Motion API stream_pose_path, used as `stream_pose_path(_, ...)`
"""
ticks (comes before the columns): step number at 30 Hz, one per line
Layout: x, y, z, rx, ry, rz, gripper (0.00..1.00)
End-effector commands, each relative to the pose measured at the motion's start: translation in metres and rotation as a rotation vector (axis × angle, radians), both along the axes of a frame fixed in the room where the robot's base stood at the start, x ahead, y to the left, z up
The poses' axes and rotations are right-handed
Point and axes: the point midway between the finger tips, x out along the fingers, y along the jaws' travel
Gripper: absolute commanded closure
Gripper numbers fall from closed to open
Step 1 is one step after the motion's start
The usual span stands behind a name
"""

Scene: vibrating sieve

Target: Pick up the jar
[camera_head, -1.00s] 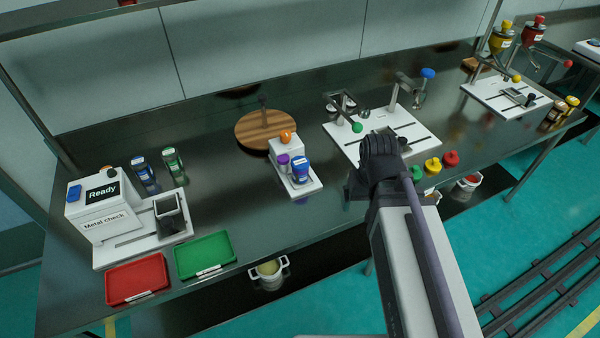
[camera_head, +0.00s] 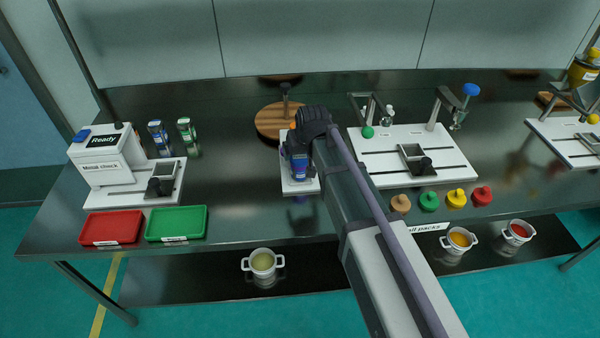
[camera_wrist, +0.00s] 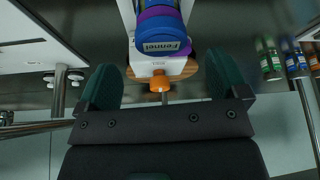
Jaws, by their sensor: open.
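A jar with a blue lid labelled "Fennel" (camera_wrist: 163,30) shows at the top middle of the wrist view, beside a white stand (camera_wrist: 158,66) with an orange knob. In the head view the blue jar (camera_head: 299,168) is upright on the front of the white stand (camera_head: 290,187), partly covered by my gripper. My gripper (camera_wrist: 162,85) is open and empty, its two dark green fingers spread either side of the orange knob. The jar lies beyond the fingertips, apart from them. In the head view my gripper (camera_head: 310,125) is above and behind the jar; its fingers are hard to make out.
Two other jars (camera_head: 158,138) (camera_head: 187,135) stand left near the "Metal check" machine (camera_head: 104,155). A round wooden board (camera_head: 272,122) is behind the stand. A white sieve plate (camera_head: 410,170) is at the right. Red (camera_head: 110,227) and green (camera_head: 176,223) trays lie front left.

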Motion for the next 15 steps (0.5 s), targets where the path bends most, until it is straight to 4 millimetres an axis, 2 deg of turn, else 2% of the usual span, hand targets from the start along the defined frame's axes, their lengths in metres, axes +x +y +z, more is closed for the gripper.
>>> stream_pose_path(1,0.006,0.002,-0.022,0.000,0.000,0.000,0.08)
stream_pose_path(3,0.009,0.004,-0.029,0.000,0.001,0.000,0.08)
stream_pose_path(8,0.011,0.004,-0.028,0.000,0.001,0.000,0.08)
stream_pose_path(15,0.029,0.012,-0.070,0.000,0.001,0.000,0.08)
